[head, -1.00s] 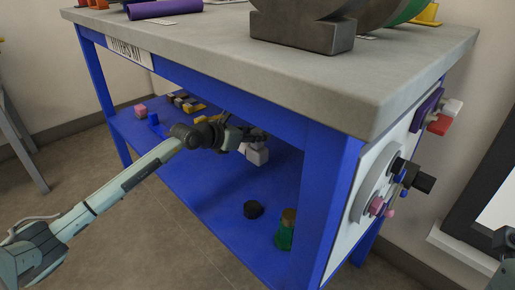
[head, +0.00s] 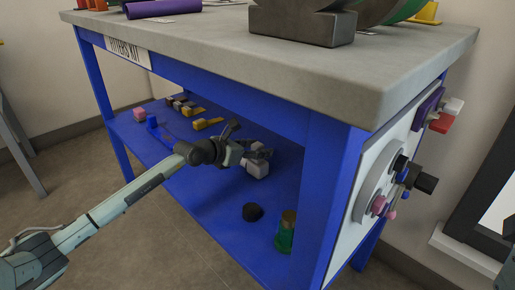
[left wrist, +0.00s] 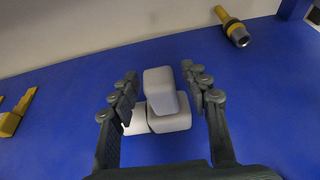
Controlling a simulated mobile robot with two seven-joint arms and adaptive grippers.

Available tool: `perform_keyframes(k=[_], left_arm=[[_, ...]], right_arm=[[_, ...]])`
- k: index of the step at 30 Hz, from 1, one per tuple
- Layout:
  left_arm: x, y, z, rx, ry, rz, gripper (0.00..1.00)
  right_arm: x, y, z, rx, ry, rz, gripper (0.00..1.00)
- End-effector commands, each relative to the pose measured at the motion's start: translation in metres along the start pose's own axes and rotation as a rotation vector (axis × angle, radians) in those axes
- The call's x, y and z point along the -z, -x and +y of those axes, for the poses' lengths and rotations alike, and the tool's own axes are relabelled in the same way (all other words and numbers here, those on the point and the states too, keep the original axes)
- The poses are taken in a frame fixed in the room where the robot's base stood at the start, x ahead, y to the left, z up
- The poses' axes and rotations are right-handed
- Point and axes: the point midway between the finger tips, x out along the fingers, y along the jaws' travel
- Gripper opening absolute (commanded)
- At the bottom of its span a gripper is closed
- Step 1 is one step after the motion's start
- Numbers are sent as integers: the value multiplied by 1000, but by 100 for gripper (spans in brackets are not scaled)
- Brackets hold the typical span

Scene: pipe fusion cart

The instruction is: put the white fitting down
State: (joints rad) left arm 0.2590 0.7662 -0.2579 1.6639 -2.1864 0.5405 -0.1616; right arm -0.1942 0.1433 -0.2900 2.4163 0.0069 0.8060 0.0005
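The white fitting (head: 257,169) is made of pale block-like parts and is on or just above the blue lower shelf. In the left wrist view, the white fitting (left wrist: 160,88) lies between the two fingers. My left gripper (head: 258,153) reaches in under the tabletop and is over the fitting. In the left wrist view, the fingers of my left gripper (left wrist: 165,92) stand apart, with narrow gaps visible on both sides of the fitting. The fitting's underside is hidden. My right gripper is not in view.
The blue shelf (head: 205,205) is bare in front. The thick tabletop (head: 220,48) and blue leg (head: 325,195) bound the space.

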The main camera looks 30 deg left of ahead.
Motion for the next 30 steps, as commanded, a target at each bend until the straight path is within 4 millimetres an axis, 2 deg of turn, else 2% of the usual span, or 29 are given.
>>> perform_keyframes(k=[8, 11, 15, 21, 24, 30], left_arm=[[-3, 1, 0, 0, -1, 0, 47], [-2, 10, 0, -1, 0, 3, 47], [-4, 37, 0, 0, -3, 4, 47], [-2, 80, 0, 0, 0, 6, 47], [-2, 97, 0, 0, -2, 5, 47], [-2, 117, 0, 0, 0, 3, 47]], right_arm=[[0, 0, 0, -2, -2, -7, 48], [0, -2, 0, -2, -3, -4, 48], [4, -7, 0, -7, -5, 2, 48], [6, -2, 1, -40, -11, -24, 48], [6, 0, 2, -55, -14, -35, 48], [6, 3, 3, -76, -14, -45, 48]])
